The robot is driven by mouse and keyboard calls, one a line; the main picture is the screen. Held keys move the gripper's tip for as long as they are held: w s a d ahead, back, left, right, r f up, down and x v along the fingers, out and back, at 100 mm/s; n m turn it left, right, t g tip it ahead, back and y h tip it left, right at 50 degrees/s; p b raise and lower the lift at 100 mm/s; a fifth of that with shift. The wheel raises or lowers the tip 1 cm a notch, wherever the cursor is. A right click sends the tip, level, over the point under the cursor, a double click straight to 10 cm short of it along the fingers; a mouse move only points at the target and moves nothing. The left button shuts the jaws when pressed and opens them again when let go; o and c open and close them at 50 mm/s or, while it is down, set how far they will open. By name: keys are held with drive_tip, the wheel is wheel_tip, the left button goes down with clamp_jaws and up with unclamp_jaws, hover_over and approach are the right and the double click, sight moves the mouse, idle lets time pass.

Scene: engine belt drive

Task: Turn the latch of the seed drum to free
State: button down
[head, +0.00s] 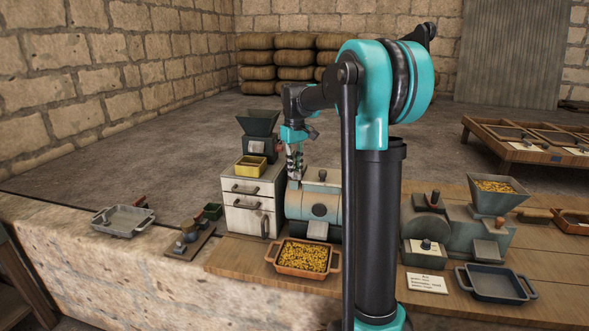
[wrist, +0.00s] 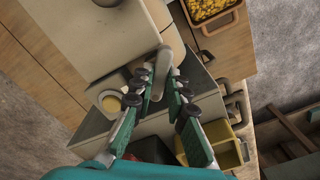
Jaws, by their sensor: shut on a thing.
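My gripper (head: 294,174) reaches down at the drum's upper left end, beside the drawer cabinet. In the wrist view my gripper (wrist: 160,84) has its fingers closed around a slim grey bar, which appears to be the latch (wrist: 158,79). The fingers hide part of the bar, so its exact angle and its pivot are hard to tell.
The white drawer cabinet (head: 251,205) with a yellow box (head: 251,167) on top stands close left of the drum. A tray of yellow seed (head: 303,258) is in front. A grey mill (head: 460,230) stands to the right. My arm's column blocks part of the bench.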

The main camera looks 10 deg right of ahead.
drive_tip(key=m, duration=0.5)
drive_tip(key=shift+m, duration=2.4)
drive_tip(key=c, duration=1.5)
unclamp_jaws()
wheel_tip(320, 180, up, 12)
